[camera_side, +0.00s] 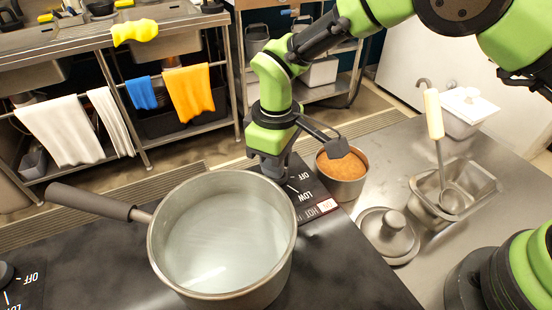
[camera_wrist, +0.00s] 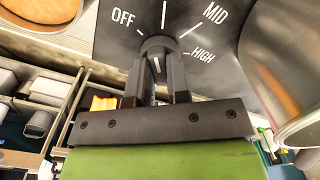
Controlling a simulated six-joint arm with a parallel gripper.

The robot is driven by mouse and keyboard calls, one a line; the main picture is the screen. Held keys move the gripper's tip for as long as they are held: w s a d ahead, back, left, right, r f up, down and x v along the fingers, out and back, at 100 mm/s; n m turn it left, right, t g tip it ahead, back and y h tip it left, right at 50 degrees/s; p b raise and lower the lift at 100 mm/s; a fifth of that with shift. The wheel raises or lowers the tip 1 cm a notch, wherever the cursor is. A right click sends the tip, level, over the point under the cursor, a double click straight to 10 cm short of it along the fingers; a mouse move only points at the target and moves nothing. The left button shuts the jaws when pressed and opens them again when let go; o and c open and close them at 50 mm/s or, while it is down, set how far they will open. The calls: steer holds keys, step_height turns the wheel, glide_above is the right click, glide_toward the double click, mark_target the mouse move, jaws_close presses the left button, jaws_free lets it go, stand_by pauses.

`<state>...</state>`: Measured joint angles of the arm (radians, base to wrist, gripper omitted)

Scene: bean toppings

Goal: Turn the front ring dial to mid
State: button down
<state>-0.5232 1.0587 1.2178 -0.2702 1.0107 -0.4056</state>
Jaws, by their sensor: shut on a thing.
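My gripper (camera_wrist: 158,68) is shut on the dark knob of the ring dial (camera_wrist: 157,43), with one finger on each side of it. Around the knob in the wrist view are OFF at upper left, an unlabelled tick at the top, MID at upper right and HIGH at right. A small pale mark shows between the fingers, but I cannot tell which setting the knob points to. In the side view my gripper (camera_side: 272,166) reaches down to the black control panel (camera_side: 314,190) behind the large pot, and hides the knob.
A large pot (camera_side: 156,250) of clear liquid stands close to my gripper on the left. A pot of orange-brown beans (camera_side: 343,187) is close on the right. A lid (camera_side: 387,238) and a steel container with a ladle (camera_side: 452,198) are farther right. Another dial (camera_side: 5,273) is at far left.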

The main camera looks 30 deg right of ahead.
steer(key=m, duration=0.6)
steer(key=shift+m, duration=0.3)
steer(key=m, duration=0.5)
steer(key=shift+r, duration=0.1)
steer(key=shift+m, duration=0.3)
steer(key=c, duration=1.1)
jaws_free()
step_height(320, 180, up, 10)
steer(key=shift+f, duration=0.1)
